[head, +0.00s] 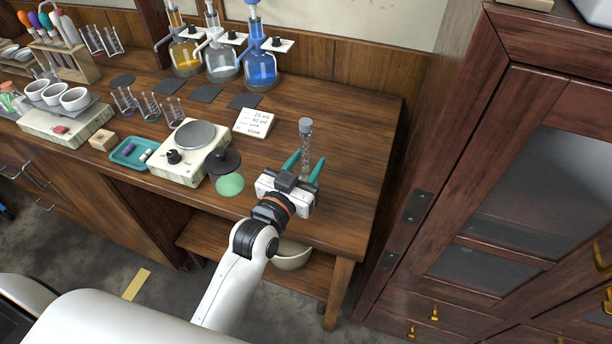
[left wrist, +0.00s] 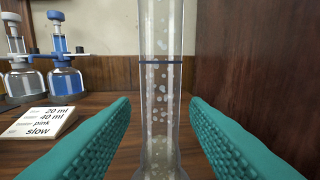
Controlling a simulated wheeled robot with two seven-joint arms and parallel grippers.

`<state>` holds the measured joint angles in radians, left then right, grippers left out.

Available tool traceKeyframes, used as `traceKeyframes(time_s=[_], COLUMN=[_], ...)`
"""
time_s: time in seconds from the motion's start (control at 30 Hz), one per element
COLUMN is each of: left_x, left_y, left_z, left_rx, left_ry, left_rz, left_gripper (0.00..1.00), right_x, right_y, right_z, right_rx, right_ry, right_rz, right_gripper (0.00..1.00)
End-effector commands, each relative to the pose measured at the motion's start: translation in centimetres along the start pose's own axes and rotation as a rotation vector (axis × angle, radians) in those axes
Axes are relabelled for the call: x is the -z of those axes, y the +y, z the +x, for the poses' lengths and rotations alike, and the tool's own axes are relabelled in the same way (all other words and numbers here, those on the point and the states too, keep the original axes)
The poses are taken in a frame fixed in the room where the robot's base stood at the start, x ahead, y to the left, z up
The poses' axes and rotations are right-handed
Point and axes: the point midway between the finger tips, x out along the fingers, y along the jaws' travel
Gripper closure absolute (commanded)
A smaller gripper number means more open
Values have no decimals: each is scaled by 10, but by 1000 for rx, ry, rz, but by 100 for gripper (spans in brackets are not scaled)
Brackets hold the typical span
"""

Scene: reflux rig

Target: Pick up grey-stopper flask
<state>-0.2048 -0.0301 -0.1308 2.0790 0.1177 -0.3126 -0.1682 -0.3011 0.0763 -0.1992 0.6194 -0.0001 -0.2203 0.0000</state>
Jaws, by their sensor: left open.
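A tall, narrow clear glass vessel with a grey stopper (head: 305,127) stands upright on the wooden bench near its right end. In the left wrist view its glass body (left wrist: 160,95) shows a dark blue ring and pale specks or bubbles; its stopper is out of that frame. My left gripper (head: 304,169) is open, with its teal fingers on either side of the vessel's lower part. In the left wrist view the open fingers (left wrist: 160,135) show gaps to the glass on both sides. My right gripper is not in view.
A round vessel with green contents and a dark top (head: 229,183) stands left of my gripper. Beyond it are a hotplate (head: 187,166) and a written card (head: 254,122). Bottles with yellow, clear and blue liquid (head: 261,70) stand behind. A tall wooden cabinet (head: 470,150) rises on the right.

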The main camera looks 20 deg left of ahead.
Motion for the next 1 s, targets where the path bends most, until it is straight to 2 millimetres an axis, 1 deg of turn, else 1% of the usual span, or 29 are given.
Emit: traceKeyframes(time_s=[0.17, 0.2, 0.27, 0.43, 0.8, 1.0], left_x=[0, 0, 0, 0, -1, -7], left_y=[0, 0, 0, 0, 0, 0], left_z=[0, 0, 0, 0, 0, 0], left_rx=[0, 0, 0, 0, 0, 0], left_ry=[1, 1, 1, 1, -1, -3], left_rz=[0, 0, 0, 0, 0, 0], left_gripper=[58, 62, 72, 99, 100, 100], right_x=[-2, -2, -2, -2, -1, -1], right_y=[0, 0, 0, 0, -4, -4], right_z=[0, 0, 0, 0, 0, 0], right_rx=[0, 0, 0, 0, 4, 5], right_ry=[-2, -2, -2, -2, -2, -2], right_rz=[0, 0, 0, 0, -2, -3], right_gripper=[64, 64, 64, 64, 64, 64])
